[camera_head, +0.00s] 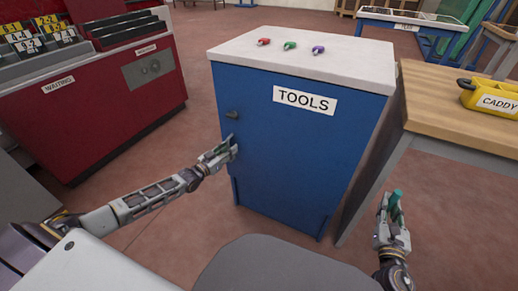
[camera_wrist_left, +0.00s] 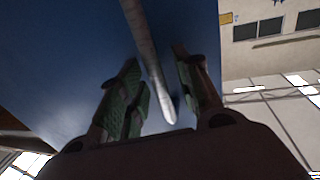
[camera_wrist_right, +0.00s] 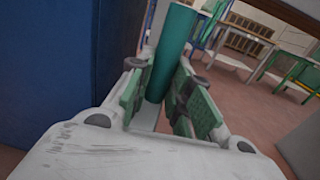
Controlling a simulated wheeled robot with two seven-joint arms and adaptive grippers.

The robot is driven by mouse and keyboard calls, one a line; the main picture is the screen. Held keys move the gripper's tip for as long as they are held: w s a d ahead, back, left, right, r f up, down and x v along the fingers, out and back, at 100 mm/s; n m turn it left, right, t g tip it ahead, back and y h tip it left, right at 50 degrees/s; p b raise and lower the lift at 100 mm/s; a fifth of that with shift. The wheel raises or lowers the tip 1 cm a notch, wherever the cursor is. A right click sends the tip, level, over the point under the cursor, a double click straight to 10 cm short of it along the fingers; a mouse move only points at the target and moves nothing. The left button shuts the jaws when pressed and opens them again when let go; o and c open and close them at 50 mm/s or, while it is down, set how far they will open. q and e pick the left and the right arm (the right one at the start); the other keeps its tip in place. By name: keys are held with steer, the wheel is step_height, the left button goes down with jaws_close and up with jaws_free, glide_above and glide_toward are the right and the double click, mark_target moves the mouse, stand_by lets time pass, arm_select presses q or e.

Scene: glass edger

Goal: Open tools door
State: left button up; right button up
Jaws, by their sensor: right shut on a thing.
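The blue cabinet with the TOOLS label (camera_head: 305,100) stands ahead; its front door (camera_head: 285,150) looks shut. A small dark fitting (camera_head: 233,114) sticks out near the door's left edge. My left gripper (camera_head: 222,150) is at that edge, just below the fitting. In the left wrist view, a grey bar-like handle (camera_wrist_left: 144,40) runs between its two fingers, which are apart with gaps beside the bar. My right gripper (camera_head: 393,215) is shut on a teal cylinder (camera_wrist_right: 174,50), held upright to the right of the cabinet; the cylinder also shows in the head view (camera_head: 396,200).
Red, green and purple small items lie on the cabinet's white top (camera_head: 350,52). A wooden bench (camera_head: 440,110) with a yellow caddy (camera_head: 485,98) stands close on the right. A red WAITING rack (camera_head: 100,90) stands at left. Floor is open left of the cabinet.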

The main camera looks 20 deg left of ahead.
arm_select(q)
jaws_close()
steer(key=shift+s, duration=0.2)
stand_by(0.5)
